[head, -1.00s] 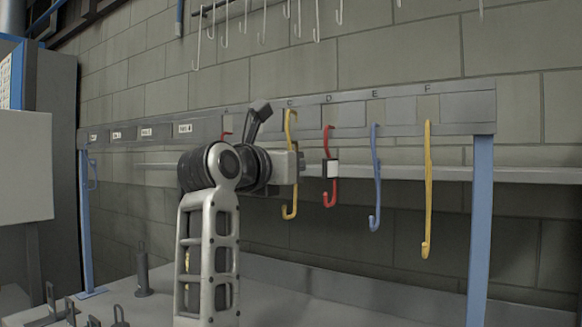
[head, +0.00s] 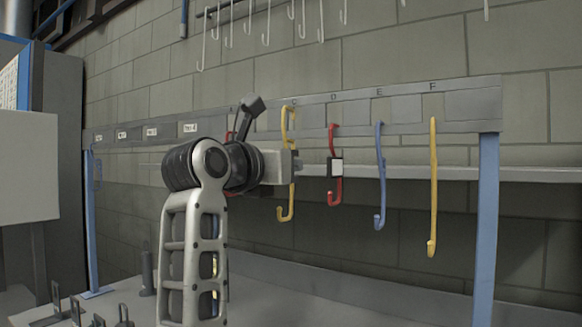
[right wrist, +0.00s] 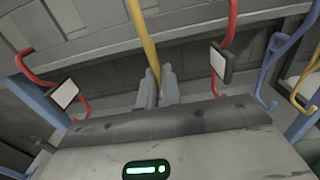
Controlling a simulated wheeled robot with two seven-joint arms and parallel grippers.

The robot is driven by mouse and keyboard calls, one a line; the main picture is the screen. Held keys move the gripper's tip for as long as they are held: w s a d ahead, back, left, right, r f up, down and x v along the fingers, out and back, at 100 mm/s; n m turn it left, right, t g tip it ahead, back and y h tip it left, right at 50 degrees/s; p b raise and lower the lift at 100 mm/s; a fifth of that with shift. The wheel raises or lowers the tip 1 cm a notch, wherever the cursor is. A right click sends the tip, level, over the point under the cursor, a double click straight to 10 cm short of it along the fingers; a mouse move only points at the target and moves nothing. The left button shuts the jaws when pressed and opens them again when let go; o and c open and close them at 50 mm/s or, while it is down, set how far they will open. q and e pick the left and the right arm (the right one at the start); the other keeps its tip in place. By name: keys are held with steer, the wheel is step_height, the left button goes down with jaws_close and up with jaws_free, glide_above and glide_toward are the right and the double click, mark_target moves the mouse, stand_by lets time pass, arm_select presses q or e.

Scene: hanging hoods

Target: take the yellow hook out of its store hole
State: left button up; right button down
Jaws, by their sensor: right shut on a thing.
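A yellow hook (head: 286,203) hangs upright below letter C on the grey rail. Its top bend lies in front of the rail; I cannot tell whether its tip is in the hole. My right gripper (head: 296,165) is shut on its shank around mid-height, and my wrist partly covers it. In the right wrist view, both fingers (right wrist: 156,90) close on the yellow shank (right wrist: 144,43). A second yellow hook (head: 433,190) hangs below F at the right. My left gripper is not in view.
A red hook (head: 334,190) with a white tag hangs close to the right of my gripper, and a blue hook (head: 380,180) hangs beyond it. Another red hook is mostly hidden behind my arm. The rail (head: 470,98) stands on blue posts (head: 485,230).

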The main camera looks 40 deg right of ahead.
steer(key=shift+s+a, duration=0.1)
steer(key=shift+a, duration=0.3)
steer(key=b+v, duration=0.1)
steer(key=v, duration=0.9)
steer(key=shift+r, duration=0.25)
